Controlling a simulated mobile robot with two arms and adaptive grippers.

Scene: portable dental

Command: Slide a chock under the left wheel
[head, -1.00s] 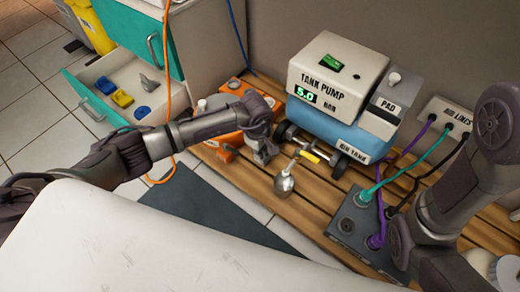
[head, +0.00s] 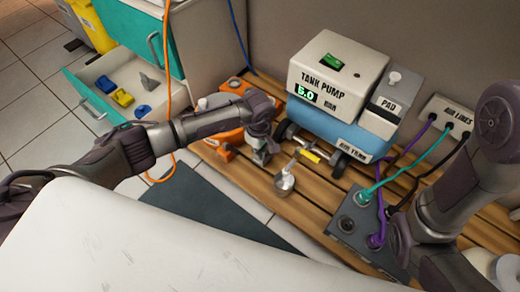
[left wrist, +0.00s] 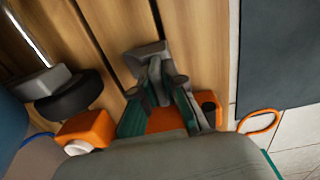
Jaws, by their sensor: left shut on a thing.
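The tank pump (head: 335,72) stands on a slatted wooden deck, with a blue air tank (head: 325,130) below. Its dark left wheel (head: 287,131) shows just right of my left gripper (head: 262,152). In the left wrist view, the gripper (left wrist: 160,95) is shut on a grey chock (left wrist: 148,53), held at its fingertips over the deck. The wheel (left wrist: 70,97) is left of the chock, with a gap between them. In the head view, my arm and gripper largely hide the chock. My right arm shows at the right; its gripper is not visible.
An open drawer (head: 85,98) holds blue, yellow and grey pieces. An orange object (left wrist: 180,118) lies behind the fingers. A silver cup (head: 284,181) stands on the deck below a yellow-handled part (head: 310,157). A grey hose box (head: 352,222) is at right.

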